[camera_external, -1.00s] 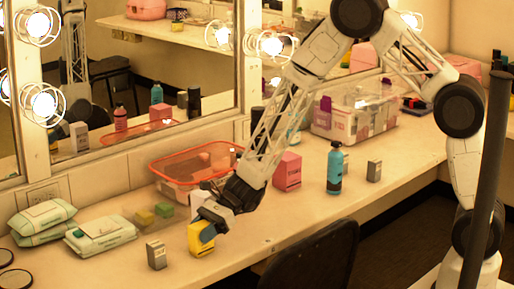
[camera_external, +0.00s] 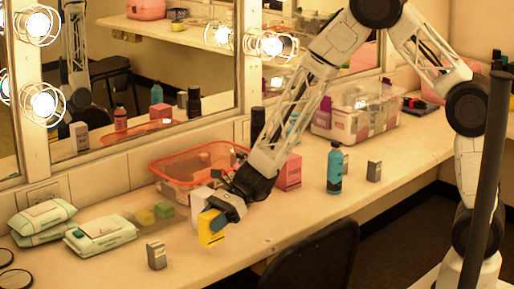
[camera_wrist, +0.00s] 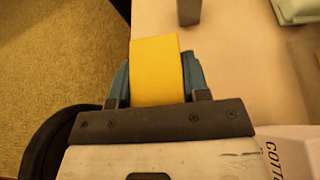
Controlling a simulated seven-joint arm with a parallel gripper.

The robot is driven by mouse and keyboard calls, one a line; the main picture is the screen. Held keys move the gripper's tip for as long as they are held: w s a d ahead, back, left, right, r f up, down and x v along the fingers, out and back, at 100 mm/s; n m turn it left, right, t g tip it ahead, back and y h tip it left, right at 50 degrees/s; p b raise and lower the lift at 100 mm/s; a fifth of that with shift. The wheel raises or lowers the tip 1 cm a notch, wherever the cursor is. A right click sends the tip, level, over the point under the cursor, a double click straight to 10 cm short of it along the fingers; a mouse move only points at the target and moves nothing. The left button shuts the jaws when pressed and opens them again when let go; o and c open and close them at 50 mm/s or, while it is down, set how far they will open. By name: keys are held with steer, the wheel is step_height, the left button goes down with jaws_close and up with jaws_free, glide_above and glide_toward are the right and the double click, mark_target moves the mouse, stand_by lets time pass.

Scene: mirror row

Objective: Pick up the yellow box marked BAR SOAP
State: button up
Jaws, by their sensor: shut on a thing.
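The yellow box (camera_external: 211,229) is between the fingers of my gripper (camera_external: 217,222), which is shut on it. In the external view it looks raised a little above the counter, near the front edge. In the wrist view the yellow box (camera_wrist: 156,70) fills the space between the blue-grey fingertips of my gripper (camera_wrist: 157,82). Its lettering cannot be read in either view.
A white box (camera_external: 201,199) stands just behind my gripper, beside the orange basket (camera_external: 176,178). A small grey box (camera_external: 156,255) stands to the left. Wipe packs (camera_external: 100,232) lie further left. A pink box (camera_external: 289,172) and blue bottle (camera_external: 335,168) stand right. A dark chair (camera_external: 315,262) is in front.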

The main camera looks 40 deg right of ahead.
steer(key=s+d+r, duration=0.1)
steer(key=s+d, duration=0.6)
steer(key=s, duration=0.3)
steer(key=shift+s+d, duration=0.2)
steer(key=shift+s, duration=0.1)
steer(key=shift+r, duration=0.15)
stand_by(0.3)
